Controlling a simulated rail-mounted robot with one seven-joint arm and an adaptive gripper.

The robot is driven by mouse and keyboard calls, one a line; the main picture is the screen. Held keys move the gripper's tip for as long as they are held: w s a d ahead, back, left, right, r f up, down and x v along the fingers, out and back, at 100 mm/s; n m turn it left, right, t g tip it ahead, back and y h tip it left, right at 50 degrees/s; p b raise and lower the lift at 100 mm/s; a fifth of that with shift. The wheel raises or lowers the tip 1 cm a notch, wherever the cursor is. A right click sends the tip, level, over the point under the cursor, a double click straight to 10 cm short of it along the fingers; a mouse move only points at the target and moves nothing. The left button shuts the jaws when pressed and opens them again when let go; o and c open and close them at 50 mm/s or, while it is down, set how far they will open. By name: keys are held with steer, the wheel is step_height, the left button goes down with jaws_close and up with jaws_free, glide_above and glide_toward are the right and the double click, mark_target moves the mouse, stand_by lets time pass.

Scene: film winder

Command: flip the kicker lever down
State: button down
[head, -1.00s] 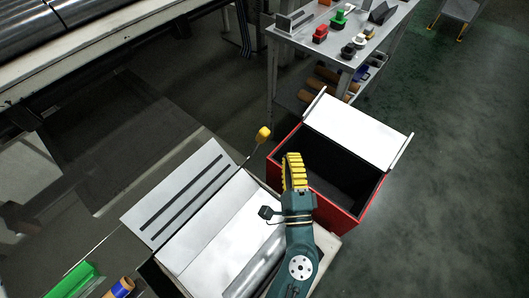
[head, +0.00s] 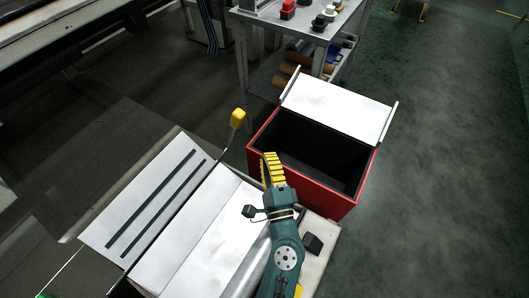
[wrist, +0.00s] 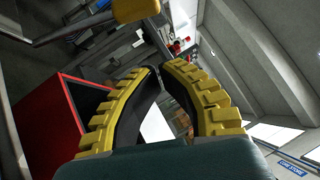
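The kicker lever is a thin rod with a yellow knob (head: 237,118). It rises tilted up from the far end of the white-topped machine (head: 195,235), beside the slotted plate. In the wrist view the lever's knob (wrist: 136,10) is at the top edge, beyond my fingertips, and its rod runs off to the left. My gripper (head: 269,155) has yellow ribbed fingers and is to the right of and nearer than the knob, apart from it. In the wrist view the fingertips (wrist: 159,68) nearly meet, with nothing held between them.
A red box (head: 354,204) with a dark inside and a raised white flap (head: 338,104) stands close to the right of my gripper. A grey table (head: 292,22) with small parts is behind. Open floor lies at the right.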

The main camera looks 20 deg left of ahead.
steer(key=w+a+r, duration=0.3)
steer(key=w+a, duration=0.4)
steer(key=shift+b, duration=0.3)
steer(key=shift+a, duration=0.1)
